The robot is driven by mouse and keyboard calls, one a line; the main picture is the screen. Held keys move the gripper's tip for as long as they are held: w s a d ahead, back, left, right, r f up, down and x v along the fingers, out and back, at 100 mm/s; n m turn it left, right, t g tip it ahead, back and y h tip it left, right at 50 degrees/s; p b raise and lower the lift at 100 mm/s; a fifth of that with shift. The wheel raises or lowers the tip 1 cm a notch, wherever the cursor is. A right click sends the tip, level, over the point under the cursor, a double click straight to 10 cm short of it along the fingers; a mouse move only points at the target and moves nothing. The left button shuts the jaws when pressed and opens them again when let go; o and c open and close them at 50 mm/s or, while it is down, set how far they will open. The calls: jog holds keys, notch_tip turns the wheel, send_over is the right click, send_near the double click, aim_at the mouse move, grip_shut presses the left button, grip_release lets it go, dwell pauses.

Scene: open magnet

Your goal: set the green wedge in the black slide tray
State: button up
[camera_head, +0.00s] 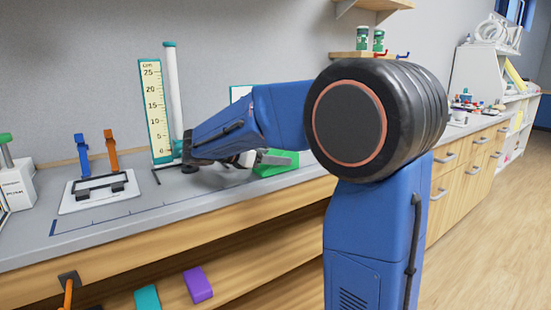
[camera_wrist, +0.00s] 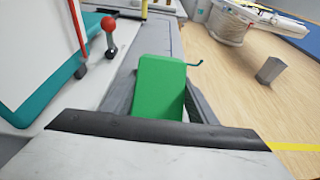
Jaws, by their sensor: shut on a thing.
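The green wedge (camera_head: 284,162) is above or at the grey counter, partly hidden by my gripper and arm in the head view. My gripper (camera_head: 262,157) is shut on it. In the wrist view the green wedge (camera_wrist: 158,85) sits between the two dark fingers, one on each side, its broad face toward the camera. A low black piece (camera_head: 100,182) lies on a white plate at the left of the counter; it may be the black slide tray, but I cannot tell for sure. My gripper is well to its right.
Blue (camera_head: 82,156) and orange (camera_head: 111,150) upright levers stand behind the black piece. A centimetre scale (camera_head: 154,110) and a white tube (camera_head: 173,95) stand between it and my gripper. Teal (camera_head: 147,298) and purple (camera_head: 198,285) blocks lie on the shelf below. The front strip of counter is clear.

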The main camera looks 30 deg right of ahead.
jog(key=shift+f, duration=0.1)
jog(key=o, duration=1)
jog(key=shift+a+r, duration=0.2)
jog(key=shift+a, duration=0.05)
jog(key=v, duration=1.1)
jog(key=shift+a+r, duration=0.1)
jog(key=shift+a, duration=0.15)
